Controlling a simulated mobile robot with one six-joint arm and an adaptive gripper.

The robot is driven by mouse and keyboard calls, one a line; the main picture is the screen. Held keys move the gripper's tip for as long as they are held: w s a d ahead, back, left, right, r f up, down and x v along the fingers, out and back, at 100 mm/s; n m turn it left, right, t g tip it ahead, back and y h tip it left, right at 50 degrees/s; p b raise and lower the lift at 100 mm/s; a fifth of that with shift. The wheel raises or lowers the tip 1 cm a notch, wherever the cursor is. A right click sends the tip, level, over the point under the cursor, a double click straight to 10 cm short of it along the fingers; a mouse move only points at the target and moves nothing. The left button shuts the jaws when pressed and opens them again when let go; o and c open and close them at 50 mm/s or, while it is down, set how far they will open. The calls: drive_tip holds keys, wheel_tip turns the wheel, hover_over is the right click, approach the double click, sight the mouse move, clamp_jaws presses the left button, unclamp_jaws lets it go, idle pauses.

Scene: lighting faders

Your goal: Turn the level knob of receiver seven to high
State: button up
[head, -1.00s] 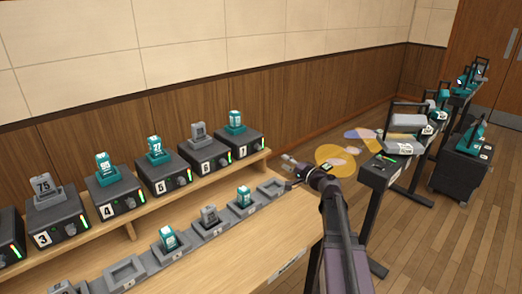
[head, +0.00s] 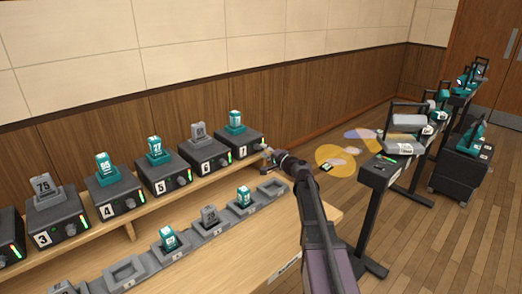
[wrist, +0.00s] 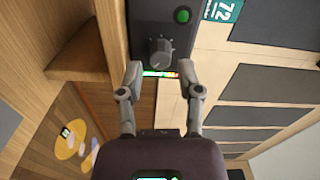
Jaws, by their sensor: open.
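Receiver seven is the dark box (head: 237,140) at the right end of the shelf row, with a teal handset standing in it. In the wrist view its dark face (wrist: 155,15) shows a grey round knob (wrist: 160,52) with a pointer ridge. A lit coloured level strip (wrist: 160,74) is beside the knob, and a green button (wrist: 183,15) is on the box. My gripper (wrist: 160,70) is open, its fingertips on either side of and slightly short of the knob. In the head view my gripper (head: 268,151) is at the right front of the receiver. Contact cannot be told.
Receivers six (head: 207,152), five (head: 165,170) and others stand to the left on the wooden shelf. A row of grey charging cradles (head: 125,271) lies on the lower bench top.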

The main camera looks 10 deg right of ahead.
drive_tip(key=shift+x, duration=1.05)
clamp_jaws()
drive_tip(key=shift+m, duration=0.8)
